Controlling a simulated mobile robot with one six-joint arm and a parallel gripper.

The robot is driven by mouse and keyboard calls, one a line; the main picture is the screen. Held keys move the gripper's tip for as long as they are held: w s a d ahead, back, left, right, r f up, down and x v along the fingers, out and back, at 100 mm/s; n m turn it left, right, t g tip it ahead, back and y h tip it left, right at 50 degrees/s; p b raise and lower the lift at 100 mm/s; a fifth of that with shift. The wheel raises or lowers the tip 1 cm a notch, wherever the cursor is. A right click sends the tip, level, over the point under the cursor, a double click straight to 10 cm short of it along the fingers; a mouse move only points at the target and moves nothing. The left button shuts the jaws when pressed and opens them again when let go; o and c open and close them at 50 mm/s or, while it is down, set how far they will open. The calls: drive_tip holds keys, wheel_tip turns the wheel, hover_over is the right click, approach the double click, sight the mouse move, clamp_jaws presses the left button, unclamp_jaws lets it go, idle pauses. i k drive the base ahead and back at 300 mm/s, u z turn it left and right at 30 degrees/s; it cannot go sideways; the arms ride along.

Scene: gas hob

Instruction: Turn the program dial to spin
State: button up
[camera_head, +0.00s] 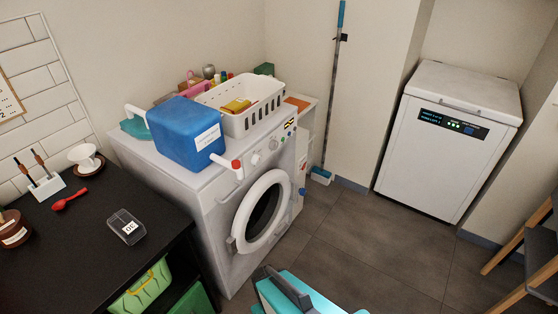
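The white washing machine (217,207) stands left of centre, with its round door (262,212) facing front right. Its control strip runs along the top of the front. A pale round knob (273,144) and another knob-like part (256,158) sit on it. I cannot tell which is the program dial, where it points, or read its labels. A teal and dark grey part of my own arm shows at the bottom edge. No gripper fingertips are visible.
A blue canister (184,132) stands on the washer, its red-capped white tap (237,165) overhanging the front beside the knobs. A white basket (243,117) is behind it. A black counter (80,240) stands left. A white chest appliance (443,150) stands right. The floor between is clear.

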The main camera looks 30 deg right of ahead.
sight(256, 159)
drive_tip(key=z, duration=0.35)
drive_tip(key=k, duration=1.65)
drive_tip(key=u, duration=0.85)
drive_tip(key=i, duration=1)
